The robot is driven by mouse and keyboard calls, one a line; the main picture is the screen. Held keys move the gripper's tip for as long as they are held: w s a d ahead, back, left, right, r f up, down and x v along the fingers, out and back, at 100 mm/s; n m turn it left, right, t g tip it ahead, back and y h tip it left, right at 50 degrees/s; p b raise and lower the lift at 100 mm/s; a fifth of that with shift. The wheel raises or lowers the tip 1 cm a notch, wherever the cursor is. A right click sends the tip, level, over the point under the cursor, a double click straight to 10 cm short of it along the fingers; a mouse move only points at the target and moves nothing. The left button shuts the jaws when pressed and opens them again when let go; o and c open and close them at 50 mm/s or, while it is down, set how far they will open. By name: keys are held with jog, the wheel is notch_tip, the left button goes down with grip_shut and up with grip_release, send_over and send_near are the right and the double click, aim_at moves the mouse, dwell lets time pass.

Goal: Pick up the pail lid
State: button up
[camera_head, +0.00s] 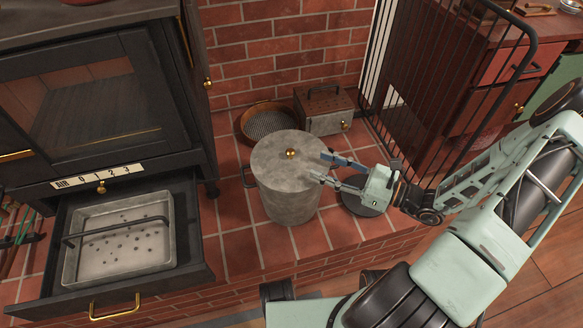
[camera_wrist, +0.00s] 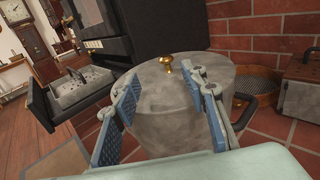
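A grey metal pail (camera_head: 290,196) stands upright on the red tiled hearth. Whether a finger touches the pail I cannot tell.
A black stove (camera_head: 85,90) with an open drawer (camera_head: 140,290) holding a grey ash tray (camera_head: 167,262) is at left. A round sieve (camera_head: 266,122) and a brown box (camera_head: 325,112) stand behind the pail. A black barred guard (camera_head: 440,95) is at right. Bare tiles lie before the pail.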

aim_at(290, 150)
jog(key=shift+w+f+m+t, duration=0.2)
jog(key=shift+m+t, duration=0.1)
jog(key=b+x, duration=0.3)
jog(key=x, duration=0.7)
jog(key=shift+w+a+f, duration=0.1)
jog(key=shift+w+a, duration=0.1)
jog(key=shift+w, duration=0.1)
grip_shut()
